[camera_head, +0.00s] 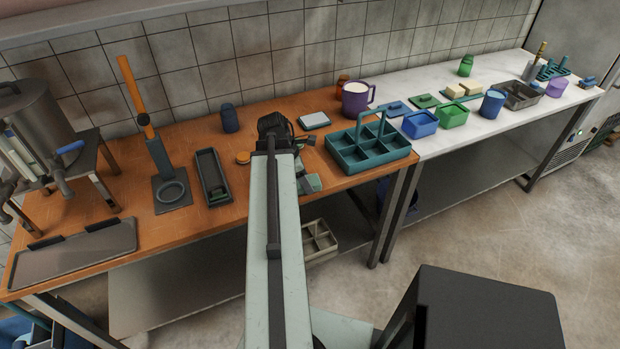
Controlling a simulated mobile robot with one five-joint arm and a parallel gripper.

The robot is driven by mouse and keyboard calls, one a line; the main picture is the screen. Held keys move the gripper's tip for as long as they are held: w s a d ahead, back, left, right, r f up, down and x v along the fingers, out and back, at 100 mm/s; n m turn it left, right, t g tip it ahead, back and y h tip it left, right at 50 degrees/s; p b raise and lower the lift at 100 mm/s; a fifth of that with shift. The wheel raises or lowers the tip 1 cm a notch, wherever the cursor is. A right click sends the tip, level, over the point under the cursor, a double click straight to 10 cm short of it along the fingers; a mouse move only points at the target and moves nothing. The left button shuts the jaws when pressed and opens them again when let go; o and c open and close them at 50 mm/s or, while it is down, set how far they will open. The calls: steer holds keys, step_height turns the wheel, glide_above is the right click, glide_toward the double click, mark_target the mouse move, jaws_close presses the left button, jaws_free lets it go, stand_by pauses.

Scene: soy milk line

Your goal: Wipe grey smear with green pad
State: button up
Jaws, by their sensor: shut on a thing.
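My gripper (304,171) is low over the orange-brown tabletop, just left of the teal divided carrier, partly hidden by my own arm. It is shut on a small grey-green piece (311,184), which looks like the green pad, though the view is too small to be sure. I cannot tell whether this piece touches the tabletop. No grey smear can be made out; my arm covers part of the table there.
The teal carrier (371,163) with its upright handle stands close right of my gripper. A purple mug (355,101) and a white-topped block (314,121) are behind. A dark tray (213,178) lies left. The white table (470,128) holds several containers.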

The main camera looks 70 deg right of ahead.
steer(key=shift+w+a, duration=0.65)
steer(key=shift+w, duration=0.1)
steer(key=shift+w, duration=0.1)
steer(key=shift+w+a, duration=1.2)
steer(key=shift+w, duration=0.15)
steer(key=shift+w+a+f, duration=0.1)
steer(key=shift+w+a, duration=1.25)
steer(key=shift+w, duration=0.05)
step_height(320, 180, up, 6)
steer(key=p, duration=0.6)
steer(key=shift+d, duration=0.1)
step_height(320, 180, up, 3)
steer(key=p, duration=0.3)
